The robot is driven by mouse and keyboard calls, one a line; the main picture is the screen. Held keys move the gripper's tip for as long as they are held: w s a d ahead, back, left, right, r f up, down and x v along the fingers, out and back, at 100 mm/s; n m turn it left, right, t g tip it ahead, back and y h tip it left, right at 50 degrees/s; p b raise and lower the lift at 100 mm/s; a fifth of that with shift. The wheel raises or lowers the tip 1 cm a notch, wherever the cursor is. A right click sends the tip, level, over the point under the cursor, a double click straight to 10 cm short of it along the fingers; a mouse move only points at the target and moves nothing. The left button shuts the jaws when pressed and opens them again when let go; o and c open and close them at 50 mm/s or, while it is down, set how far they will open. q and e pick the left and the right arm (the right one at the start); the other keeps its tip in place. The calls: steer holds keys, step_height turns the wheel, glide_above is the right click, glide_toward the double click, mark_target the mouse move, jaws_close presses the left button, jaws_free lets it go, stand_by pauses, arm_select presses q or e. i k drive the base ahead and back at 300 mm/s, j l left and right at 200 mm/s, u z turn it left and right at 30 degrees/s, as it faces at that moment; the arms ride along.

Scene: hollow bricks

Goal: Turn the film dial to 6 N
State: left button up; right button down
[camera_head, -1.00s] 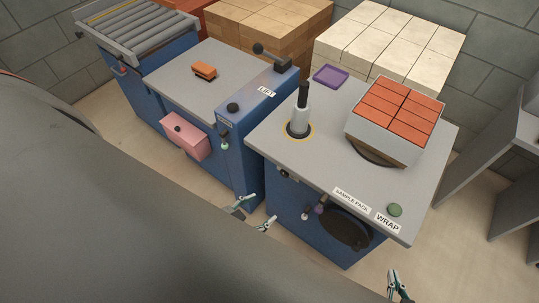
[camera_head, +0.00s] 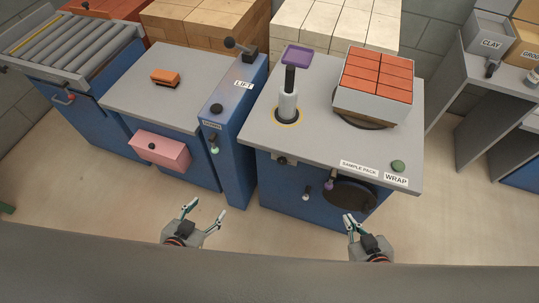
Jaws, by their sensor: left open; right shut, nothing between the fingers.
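The wrapping machine (camera_head: 240,140) has a blue body and a grey top. A white film post (camera_head: 288,105) with a black top stands on the machine. My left gripper (camera_head: 205,212) is open and empty, low in front of the lift unit. My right gripper (camera_head: 350,219) is shut and empty, in front of the black round opening (camera_head: 349,196). Neither touches the machine.
Red bricks (camera_head: 375,72) in a white-sided block stand on the round plate. A green button (camera_head: 398,165) is by the WRAP label. The lift unit (camera_head: 230,110) and a pink drawer (camera_head: 160,149) are left. A grey shelf (camera_head: 495,75) stands right. Floor in front is clear.

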mark_target(282, 160)
steer(key=k+l+u, duration=0.25)
steer(key=l, duration=0.25)
steer(key=k+l+u, duration=0.25)
steer(key=k+l+z, duration=0.15)
steer(key=z, duration=0.3)
steer(key=l+z, duration=0.4)
steer(key=k+l, duration=0.05)
